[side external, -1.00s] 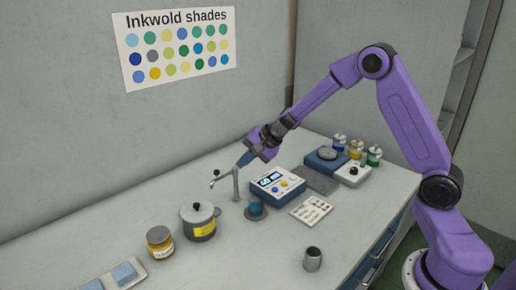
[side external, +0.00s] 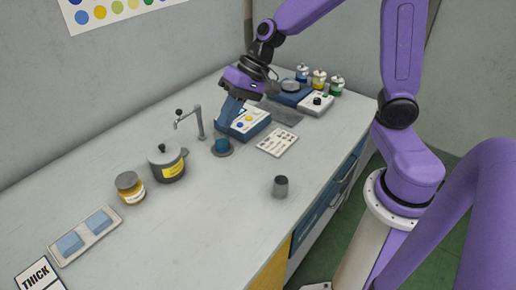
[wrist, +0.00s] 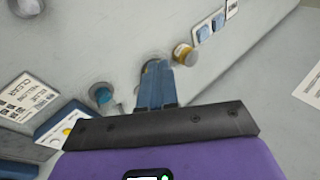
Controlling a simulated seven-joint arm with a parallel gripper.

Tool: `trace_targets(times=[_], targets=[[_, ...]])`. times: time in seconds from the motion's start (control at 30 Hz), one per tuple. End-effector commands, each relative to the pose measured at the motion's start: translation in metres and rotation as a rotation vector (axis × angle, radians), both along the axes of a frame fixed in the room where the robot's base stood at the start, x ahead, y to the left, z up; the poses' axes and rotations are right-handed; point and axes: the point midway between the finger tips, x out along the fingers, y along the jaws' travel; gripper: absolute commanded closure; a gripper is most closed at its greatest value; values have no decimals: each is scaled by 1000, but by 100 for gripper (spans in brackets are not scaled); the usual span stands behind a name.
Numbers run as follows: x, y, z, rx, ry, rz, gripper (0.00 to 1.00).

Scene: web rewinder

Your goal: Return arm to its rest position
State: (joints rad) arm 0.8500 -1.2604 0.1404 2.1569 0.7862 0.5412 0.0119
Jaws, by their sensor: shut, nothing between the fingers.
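My gripper (side external: 226,119) has a purple body and blue fingers. In the side view it hangs above the bench, its fingers slanting down in front of the blue-and-white console (side external: 248,123). The fingers are together and hold nothing. In the wrist view my gripper (wrist: 156,66) points at the bench, with its fingers partly covering the lidded pot. I cannot tell the exact height of the fingertips above the console and the small blue cup (side external: 222,144), but I see no clear contact.
A lidded pot (side external: 168,165), an amber jar (side external: 130,188) and a tray with blue pads (side external: 85,235) lie farther left. A grey cup (side external: 281,187) stands near the front edge. Small bottles (side external: 319,79) stand at the back.

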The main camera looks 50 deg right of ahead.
Motion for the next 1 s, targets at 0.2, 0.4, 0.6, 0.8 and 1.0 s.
trace_targets(times=[0.2, 0.4, 0.6, 0.8, 1.0], targets=[[-125, 14, 1, -197, -31, 557, 100], [-200, -20, -4, -401, -95, 986, 100], [-227, -50, -7, -544, -158, 1227, 100], [-231, -59, -8, -584, -176, 1283, 100], [-230, -58, -8, -583, -176, 1280, 100]])
